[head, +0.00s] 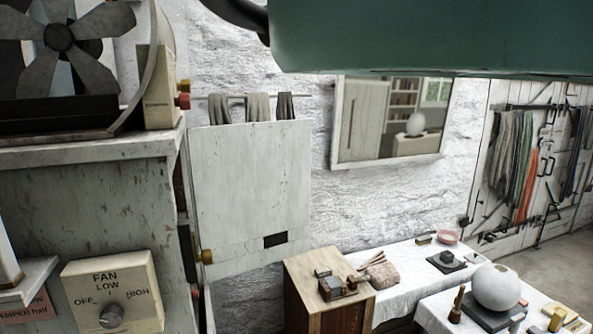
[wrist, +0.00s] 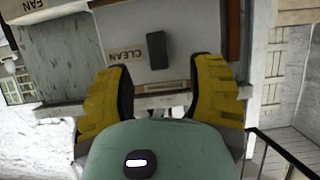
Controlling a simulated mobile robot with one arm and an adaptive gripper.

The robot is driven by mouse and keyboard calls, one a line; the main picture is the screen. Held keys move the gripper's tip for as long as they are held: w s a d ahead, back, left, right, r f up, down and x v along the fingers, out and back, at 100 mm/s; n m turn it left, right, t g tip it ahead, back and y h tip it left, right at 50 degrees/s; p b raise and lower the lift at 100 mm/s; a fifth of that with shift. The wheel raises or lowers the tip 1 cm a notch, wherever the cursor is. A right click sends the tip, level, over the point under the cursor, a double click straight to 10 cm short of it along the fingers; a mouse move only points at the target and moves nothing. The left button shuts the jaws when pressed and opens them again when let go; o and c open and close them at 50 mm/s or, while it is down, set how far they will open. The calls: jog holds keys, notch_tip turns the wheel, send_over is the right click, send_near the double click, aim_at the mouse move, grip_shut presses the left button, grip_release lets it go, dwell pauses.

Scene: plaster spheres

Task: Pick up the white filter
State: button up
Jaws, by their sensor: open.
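In the wrist view, my gripper (wrist: 160,76) is open, its two yellow fingers wide apart with nothing between the tips. Beyond the tips is a flat white panel (wrist: 135,30) with a dark block (wrist: 157,50) on its face, like a handle. A label reading CLEAN (wrist: 126,54) is beside the block. This panel may be the white filter, but I cannot tell for sure. The block lies roughly between the two finger lines, apart from them. The gripper does not show in the head view.
In the head view, a grey cabinet with a fan (head: 58,38) and a FAN dial (head: 110,305) stands at the left. A white door-like panel (head: 245,195) hangs beside it. A wooden cabinet (head: 325,285) and a white-draped table (head: 405,265) are lower right.

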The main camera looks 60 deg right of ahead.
jog(key=shift+w+d+f+p, duration=0.2)
jog(key=shift+w+d+p, duration=0.85)
jog(key=shift+p, duration=0.2)
jog(key=shift+w+d+f, duration=0.1)
jog(key=shift+w+f, duration=0.2)
jog(key=shift+w, duration=0.1)
jog(key=shift+o, duration=0.3)
grip_shut()
